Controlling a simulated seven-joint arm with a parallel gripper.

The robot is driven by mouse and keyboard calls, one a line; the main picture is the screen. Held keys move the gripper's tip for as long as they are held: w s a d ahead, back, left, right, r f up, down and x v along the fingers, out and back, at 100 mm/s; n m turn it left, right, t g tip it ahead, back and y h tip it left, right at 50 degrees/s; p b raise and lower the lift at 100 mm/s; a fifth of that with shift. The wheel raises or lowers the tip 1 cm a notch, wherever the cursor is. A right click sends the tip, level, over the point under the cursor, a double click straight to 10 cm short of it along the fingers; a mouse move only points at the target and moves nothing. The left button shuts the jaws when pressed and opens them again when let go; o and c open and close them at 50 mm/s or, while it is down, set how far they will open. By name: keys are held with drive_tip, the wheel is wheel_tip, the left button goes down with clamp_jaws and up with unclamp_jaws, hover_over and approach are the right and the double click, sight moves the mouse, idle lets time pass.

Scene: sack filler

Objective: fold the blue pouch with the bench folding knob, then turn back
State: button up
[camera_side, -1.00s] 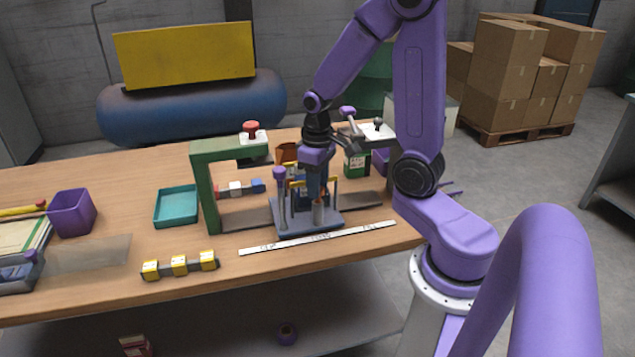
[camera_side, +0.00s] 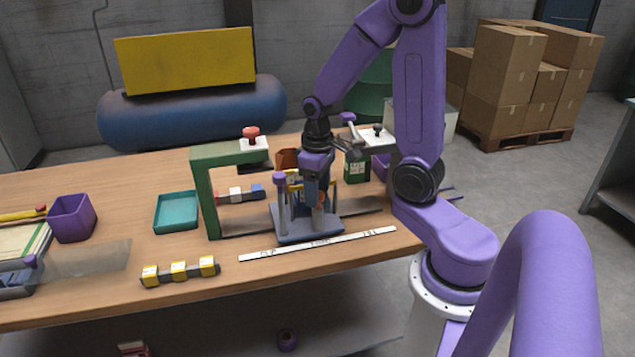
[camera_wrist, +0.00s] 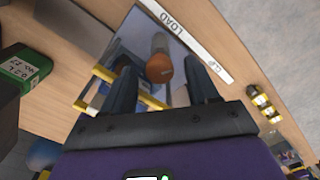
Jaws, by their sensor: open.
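My gripper (camera_side: 319,200) is over the blue-grey folding bench plate (camera_side: 292,238), pointing down. In the wrist view my gripper (camera_wrist: 160,82) has its two dark fingers spread apart. An orange-topped knob (camera_wrist: 158,68) with a pale shaft shows between the fingers, with visible gaps on both sides. The knob also shows low beside the fingers in the side view (camera_side: 319,221). A blue patch (camera_wrist: 116,56), perhaps the blue pouch, shows near yellow bars left of the knob; it is mostly hidden, and I cannot tell its fold.
A green frame with a red knob (camera_side: 205,190) stands left of the plate. A purple-topped post (camera_side: 280,181) rises close to my gripper. A white label strip (camera_side: 318,244) lies in front. A teal tray (camera_side: 177,226) and yellow blocks (camera_side: 179,271) lie further left.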

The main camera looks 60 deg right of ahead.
wheel_tip(320, 180, up, 18)
drive_tip(key=shift+f, duration=0.25)
idle(0.4)
wheel_tip(320, 180, down, 18)
drive_tip(key=m, duration=0.6)
drive_tip(key=shift+r, duration=0.25)
idle(0.5)
drive_tip(key=c, duration=1)
